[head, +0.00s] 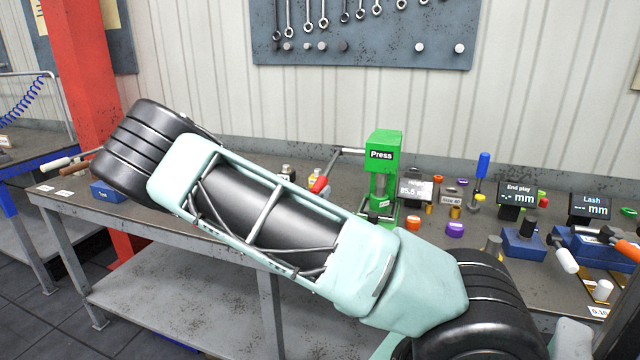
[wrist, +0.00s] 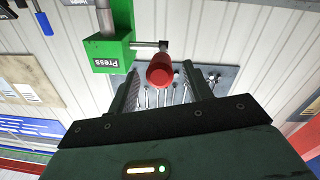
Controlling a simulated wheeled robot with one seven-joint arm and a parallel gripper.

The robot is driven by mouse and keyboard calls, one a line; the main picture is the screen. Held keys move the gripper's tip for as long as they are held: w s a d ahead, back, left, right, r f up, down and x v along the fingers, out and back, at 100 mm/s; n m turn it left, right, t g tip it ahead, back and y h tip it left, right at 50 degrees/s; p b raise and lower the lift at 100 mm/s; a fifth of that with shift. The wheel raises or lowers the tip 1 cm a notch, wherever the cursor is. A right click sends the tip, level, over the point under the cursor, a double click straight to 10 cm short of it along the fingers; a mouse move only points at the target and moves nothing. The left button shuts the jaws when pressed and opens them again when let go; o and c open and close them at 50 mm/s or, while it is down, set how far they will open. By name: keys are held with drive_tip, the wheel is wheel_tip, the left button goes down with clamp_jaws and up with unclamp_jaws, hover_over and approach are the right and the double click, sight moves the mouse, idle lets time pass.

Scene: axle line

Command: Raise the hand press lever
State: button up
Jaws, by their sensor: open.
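The green hand press (head: 384,165) stands on the workbench, labelled "Press". Its lever (head: 335,166) comes off the left side of the press head and slopes down to a red knob (head: 319,184). In the wrist view, turned upside down, the press (wrist: 112,52) is at upper left and the red knob (wrist: 160,70) points toward the camera. My gripper (wrist: 164,80) is open, its two fingers on either side of the knob in the picture, with gaps visible. I cannot tell how deep the knob sits between them. In the head view my arm hides the gripper.
The grey workbench (head: 75,203) holds a height display (head: 415,190), an End play display (head: 518,193), a Lash display (head: 590,206) and small coloured parts to the press's right. A blue-handled tool (head: 482,166) stands upright. A wrench board (head: 365,50) hangs on the wall behind.

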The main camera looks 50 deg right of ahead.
sight(320, 186)
drive_tip(key=shift+p+x, duration=0.45)
drive_tip(key=shift+x, duration=1.95)
